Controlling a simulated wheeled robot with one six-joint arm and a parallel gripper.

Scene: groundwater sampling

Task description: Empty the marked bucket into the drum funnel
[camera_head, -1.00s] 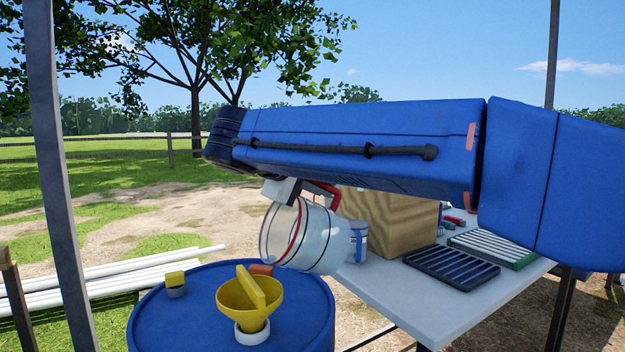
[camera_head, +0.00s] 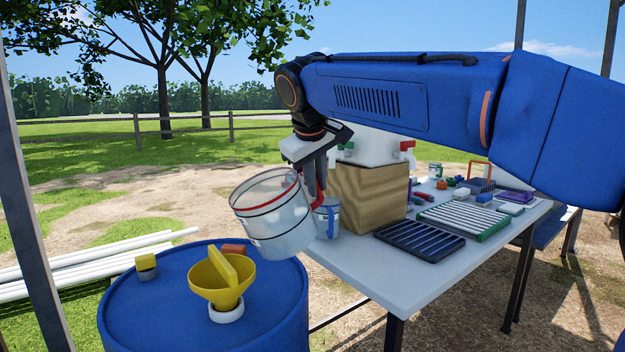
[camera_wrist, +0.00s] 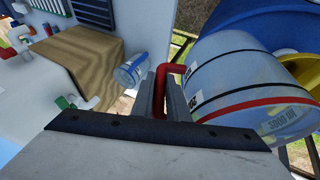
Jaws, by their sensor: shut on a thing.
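A clear bucket (camera_head: 272,215) with a red band, black bands and a red handle (camera_head: 317,180) hangs tilted in the air, its mouth toward the upper left. My gripper (camera_head: 318,170) is shut on the red handle; the wrist view shows the handle between the fingers (camera_wrist: 160,95). The bucket is beside and above the yellow funnel (camera_head: 222,285), to its right. The funnel stands in a white collar on the blue drum (camera_head: 150,310), with its yellow lid tipped up. Whether liquid is in the bucket I cannot tell.
A white table (camera_head: 365,265) stands right of the drum. An orange block (camera_head: 234,248) and a grey-yellow piece (camera_head: 146,264) lie on the drum. White pipes lie at left.

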